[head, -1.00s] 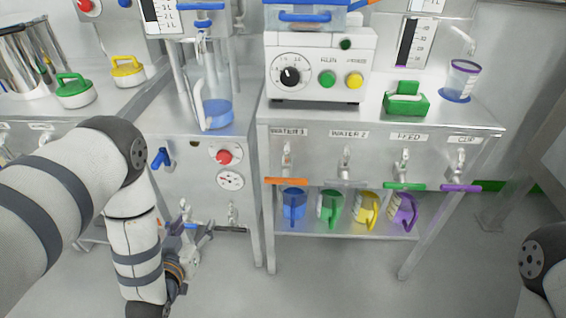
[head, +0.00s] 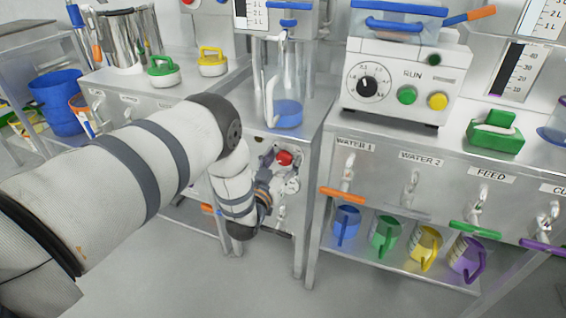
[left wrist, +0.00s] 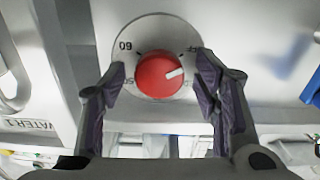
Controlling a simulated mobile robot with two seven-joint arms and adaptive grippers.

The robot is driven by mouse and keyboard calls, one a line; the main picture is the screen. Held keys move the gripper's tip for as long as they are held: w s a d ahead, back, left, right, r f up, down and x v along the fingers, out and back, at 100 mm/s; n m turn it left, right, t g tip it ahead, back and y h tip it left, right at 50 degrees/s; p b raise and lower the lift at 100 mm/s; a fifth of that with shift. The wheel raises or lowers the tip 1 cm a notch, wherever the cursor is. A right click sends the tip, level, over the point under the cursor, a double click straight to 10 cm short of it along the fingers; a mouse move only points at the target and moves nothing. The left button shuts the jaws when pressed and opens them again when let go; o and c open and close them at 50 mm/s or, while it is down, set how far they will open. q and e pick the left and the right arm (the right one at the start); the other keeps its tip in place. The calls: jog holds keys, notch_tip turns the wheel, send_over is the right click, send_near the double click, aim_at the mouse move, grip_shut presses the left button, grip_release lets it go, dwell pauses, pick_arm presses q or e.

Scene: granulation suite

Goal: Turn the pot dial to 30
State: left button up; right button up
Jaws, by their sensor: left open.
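The pot dial is a red round knob (head: 284,158) on a white plate, on the steel front below the clear pot with blue contents (head: 287,110). In the left wrist view the red knob (left wrist: 158,78) has a white mark pointing right and slightly up. Its round scale plate (left wrist: 150,28) shows figures that look turned over and are partly hidden. My left gripper (head: 276,172) is at this panel. In the left wrist view its open fingers (left wrist: 161,72) stand on either side of the knob, with gaps visible. My right gripper is out of view.
A white mixer box with a black dial (head: 368,87) stands to the right. Below it, taps line the bench front, with blue, green, yellow and purple jugs (head: 345,226) on a shelf. A blue bucket (head: 58,100) stands at far left. The floor in front is clear.

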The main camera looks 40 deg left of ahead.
pick_arm(q)
jog(key=c, duration=1.1)
jog(key=shift+c, duration=0.2)
jog(key=shift+m, duration=0.3)
jog(key=shift+d+m, duration=0.1)
jog(key=shift+m, duration=0.9)
jog(key=m, duration=0.3)
jog(key=shift+m+p, duration=0.3)
jog(key=m, duration=0.5)
jog(key=shift+m, duration=0.3)
jog(key=shift+f, duration=0.1)
